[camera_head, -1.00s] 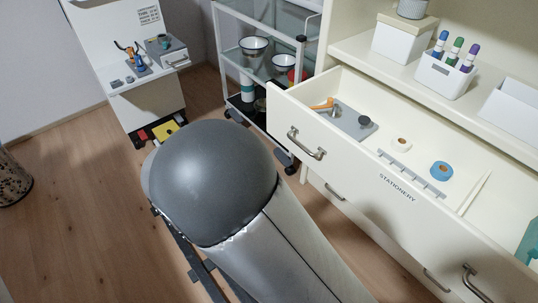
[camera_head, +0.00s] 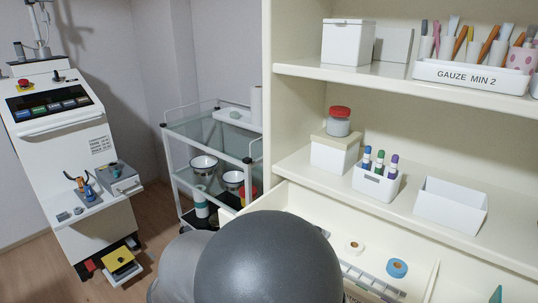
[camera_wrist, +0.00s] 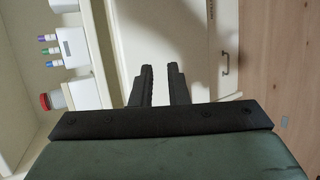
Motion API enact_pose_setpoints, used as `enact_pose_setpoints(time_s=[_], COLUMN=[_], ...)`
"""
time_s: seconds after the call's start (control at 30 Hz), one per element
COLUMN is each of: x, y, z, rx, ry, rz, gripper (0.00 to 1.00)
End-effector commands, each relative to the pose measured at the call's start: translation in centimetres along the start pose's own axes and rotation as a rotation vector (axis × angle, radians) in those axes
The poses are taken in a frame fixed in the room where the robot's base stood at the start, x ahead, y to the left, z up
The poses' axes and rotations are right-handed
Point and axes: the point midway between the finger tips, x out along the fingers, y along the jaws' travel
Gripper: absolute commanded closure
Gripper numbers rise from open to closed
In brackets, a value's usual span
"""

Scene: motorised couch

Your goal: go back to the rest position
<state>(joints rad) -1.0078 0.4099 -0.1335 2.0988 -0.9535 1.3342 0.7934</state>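My gripper (camera_wrist: 160,67) shows in the wrist view with its two black fingers apart by a narrow gap. Nothing is between them. A pale cabinet front with a metal handle lies beyond the fingers. In the head view, my grey arm rises at the bottom middle and hides part of the open drawer (camera_head: 303,207); my gripper cannot be made out there.
The drawer holds a white roll (camera_head: 354,247) and a blue tape roll (camera_head: 397,267). Above it, a shelf carries a marker holder (camera_head: 375,185), a red-lidded jar (camera_head: 338,122) and an empty white bin (camera_head: 450,207). A glass trolley (camera_head: 210,130) and a control console (camera_head: 60,110) stand left.

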Motion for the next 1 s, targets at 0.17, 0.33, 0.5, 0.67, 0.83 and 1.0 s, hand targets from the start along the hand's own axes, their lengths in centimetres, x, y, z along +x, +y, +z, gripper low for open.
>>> enact_pose_setpoints(time_s=[0.17, 0.33, 0.5, 0.67, 0.83, 1.0], x=[2.0, 0.3, -1.9, -2.8, -2.8, -2.8], y=[9.7, 14.2, 16.9, 17.7, 17.6, 17.6], z=[11.0, 18.7, 22.3, 23.3, 23.4, 23.4], rx=[0.101, 0.285, 0.481, 0.579, 0.593, 0.592], ry=[-0.235, -0.275, -0.212, -0.162, -0.153, -0.154], rz=[-0.443, -0.805, -1.003, -1.066, -1.076, -1.076], gripper=[0.86, 0.86, 0.86, 0.86, 0.86, 0.86])
